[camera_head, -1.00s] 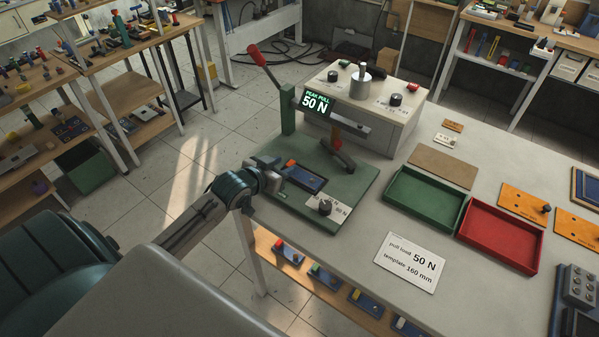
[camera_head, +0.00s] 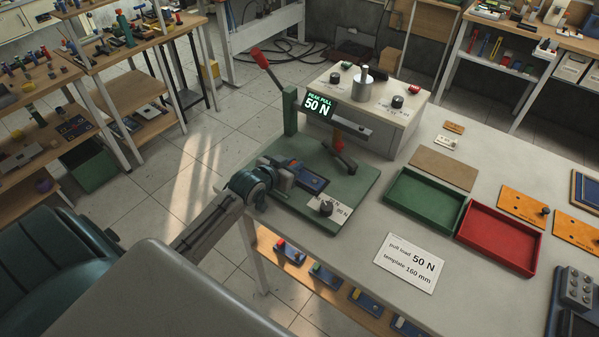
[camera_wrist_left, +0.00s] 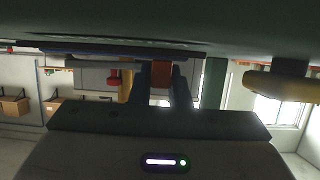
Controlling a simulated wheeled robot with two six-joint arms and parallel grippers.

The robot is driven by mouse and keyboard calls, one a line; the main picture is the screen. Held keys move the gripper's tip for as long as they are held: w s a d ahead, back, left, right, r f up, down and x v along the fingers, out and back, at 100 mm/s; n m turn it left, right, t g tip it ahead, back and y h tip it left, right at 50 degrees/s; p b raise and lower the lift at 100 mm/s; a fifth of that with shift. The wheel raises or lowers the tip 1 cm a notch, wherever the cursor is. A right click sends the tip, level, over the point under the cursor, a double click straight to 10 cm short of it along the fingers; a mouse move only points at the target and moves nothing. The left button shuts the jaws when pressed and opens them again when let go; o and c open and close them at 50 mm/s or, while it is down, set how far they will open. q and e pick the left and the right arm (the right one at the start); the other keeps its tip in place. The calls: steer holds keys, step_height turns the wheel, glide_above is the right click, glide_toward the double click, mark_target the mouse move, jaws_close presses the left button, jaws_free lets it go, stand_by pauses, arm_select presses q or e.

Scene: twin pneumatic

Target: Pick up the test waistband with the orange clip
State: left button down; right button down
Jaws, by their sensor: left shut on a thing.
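The test waistband (camera_head: 312,182), seen as a dark blue flat piece, lies on the green base plate (camera_head: 345,195) of the pull tester. My left gripper (camera_head: 289,171) is at its far left end, low over the plate. In the left wrist view the orange clip (camera_wrist_left: 161,75) sits between the two dark fingers, which are shut on it. In the head view the gripper hides the clip. Whether the waistband is lifted off the plate cannot be told. My right gripper is in neither view.
The tester's red-handled lever (camera_head: 259,57) and green post (camera_head: 290,112) stand behind the gripper. A green tray (camera_head: 392,201) and a red tray (camera_head: 466,236) stand to the right. A printed card (camera_head: 409,262) lies in front.

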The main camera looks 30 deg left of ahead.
arm_select(q)
steer(key=shift+r, duration=0.1)
steer(key=shift+r, duration=0.3)
step_height(320, 180, up, 2)
steer(key=shift+r+b, duration=0.2)
steer(key=shift+b, duration=0.75)
steer(key=s+a, duration=0.1)
steer(key=a, duration=0.1)
steer(key=s+a+b, duration=0.1)
steer(key=s+a, duration=0.2)
steer(key=s, duration=0.1)
steer(key=shift+s+a+r, duration=0.1)
steer(key=shift+a+r, duration=0.3)
steer(key=shift+s+a+r, duration=0.25)
steer(key=shift+s+a, duration=0.65)
steer(key=shift+a, duration=0.1)
steer(key=shift+s+a+r+p, duration=0.15)
steer(key=shift+s+a+p, duration=0.85)
steer(key=shift+p, duration=0.4)
steer(key=shift+s+a+r+p, duration=0.15)
steer(key=shift+s+a+p, duration=0.8)
steer(key=shift+p, duration=0.4)
